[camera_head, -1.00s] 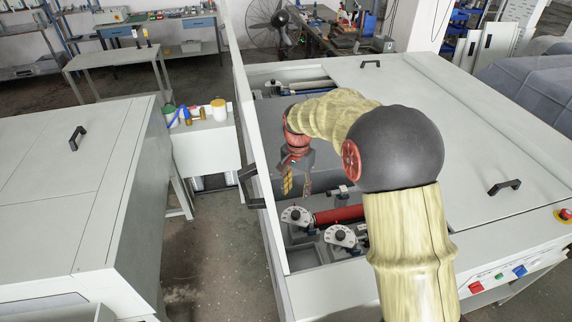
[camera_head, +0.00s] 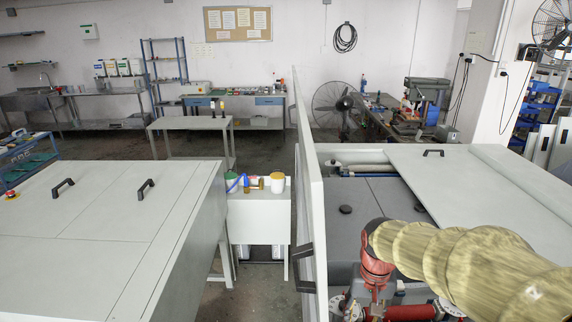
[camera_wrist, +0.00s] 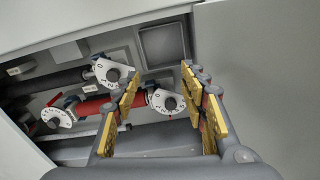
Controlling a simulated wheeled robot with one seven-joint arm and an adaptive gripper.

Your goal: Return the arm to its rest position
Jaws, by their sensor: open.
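My arm, in a yellowish cover, enters the head view from the lower right and reaches over the open plate processor (camera_head: 385,200). In the head view the red wrist shows, and its fingers are mostly cut off or hidden near the bottom edge. In the wrist view my gripper (camera_wrist: 165,105) is open, with gold-padded fingers apart and nothing between them. Beyond the fingers are white dial knobs (camera_wrist: 112,75), a red roller (camera_wrist: 95,106) and a dark square recess (camera_wrist: 163,44) inside the machine. The fingers appear apart from these parts.
The raised white lid (camera_head: 309,180) stands upright left of the opening. A second white machine (camera_head: 110,225) fills the left. Floor shows between them.

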